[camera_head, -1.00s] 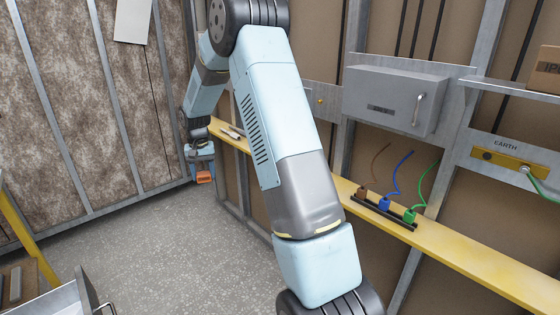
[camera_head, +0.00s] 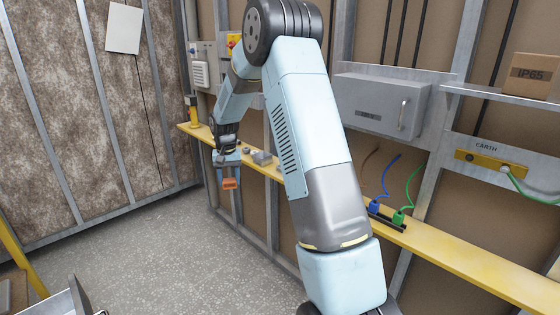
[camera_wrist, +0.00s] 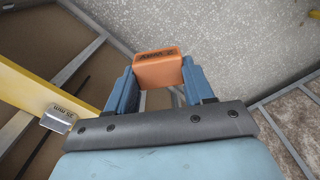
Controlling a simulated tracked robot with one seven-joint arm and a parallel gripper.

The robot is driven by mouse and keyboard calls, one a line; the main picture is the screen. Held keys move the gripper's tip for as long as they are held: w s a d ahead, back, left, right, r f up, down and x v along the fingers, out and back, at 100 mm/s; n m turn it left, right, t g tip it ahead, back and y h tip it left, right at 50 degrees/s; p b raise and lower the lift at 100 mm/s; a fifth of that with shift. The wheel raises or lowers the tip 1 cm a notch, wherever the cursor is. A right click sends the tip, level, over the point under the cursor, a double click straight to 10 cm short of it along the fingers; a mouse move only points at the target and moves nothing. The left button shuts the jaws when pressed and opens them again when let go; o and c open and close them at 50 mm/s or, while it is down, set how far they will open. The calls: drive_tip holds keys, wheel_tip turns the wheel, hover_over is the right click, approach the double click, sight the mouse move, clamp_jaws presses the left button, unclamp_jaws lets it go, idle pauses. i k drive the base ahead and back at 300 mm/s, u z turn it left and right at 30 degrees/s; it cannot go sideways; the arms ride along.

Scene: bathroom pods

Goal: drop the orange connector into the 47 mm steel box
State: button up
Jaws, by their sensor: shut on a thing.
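The orange connector (camera_head: 230,184) is held between the fingers of my gripper (camera_head: 229,178), in the air in front of the yellow shelf (camera_head: 455,255). In the wrist view the connector (camera_wrist: 158,68) sits across both blue fingertips of my gripper (camera_wrist: 160,82), which is shut on it. Small grey steel boxes (camera_head: 262,158) stand on the shelf just right of my gripper in the head view. A steel box (camera_wrist: 59,118) also shows at left in the wrist view; its upside-down label seems to read 35 MM. I cannot tell which box is 47 mm.
A grey cabinet (camera_head: 382,103) hangs above the shelf. Blue (camera_head: 374,207) and green (camera_head: 398,217) plugs with wires stand in a black holder on the shelf. An IP65 carton (camera_head: 533,74) is on the upper right ledge. The floor (camera_head: 170,260) below the gripper is clear.

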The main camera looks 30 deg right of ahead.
sight(262, 162)
drive_tip(key=z, duration=0.4)
drive_tip(key=i, duration=1)
drive_tip(key=k, duration=1)
drive_tip(key=u, duration=0.4)
drive_tip(key=i, duration=1)
drive_tip(key=z, duration=0.25)
